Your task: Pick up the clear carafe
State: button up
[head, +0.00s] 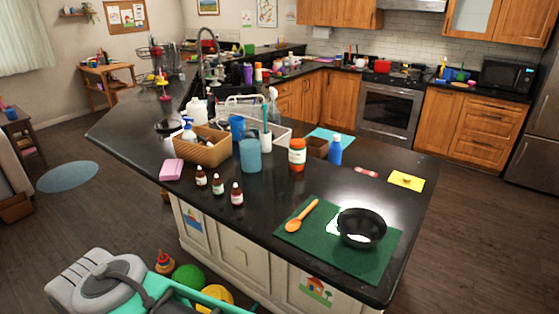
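I cannot pick out a clear carafe with certainty in the head view. A bluish vessel (250,156) stands upright on the dark island counter (330,190), at the right end of the wicker basket. It looks partly see-through, but I cannot tell whether it is the carafe. A pale spray bottle (273,106) stands farther back by the sink. My gripper is not in view.
The wicker basket (207,152) holds bottles. A pink block (171,170), several dropper bottles (218,184), an orange-brown jar (297,155) and a blue bottle (335,152) crowd the counter. A green mat (310,246) bears a black bowl (361,222) and wooden spoon (301,216).

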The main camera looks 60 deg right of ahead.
aim_at(250, 141)
jog(key=u, duration=0.8)
jog(key=k, duration=0.05)
jog(key=z, duration=1.45)
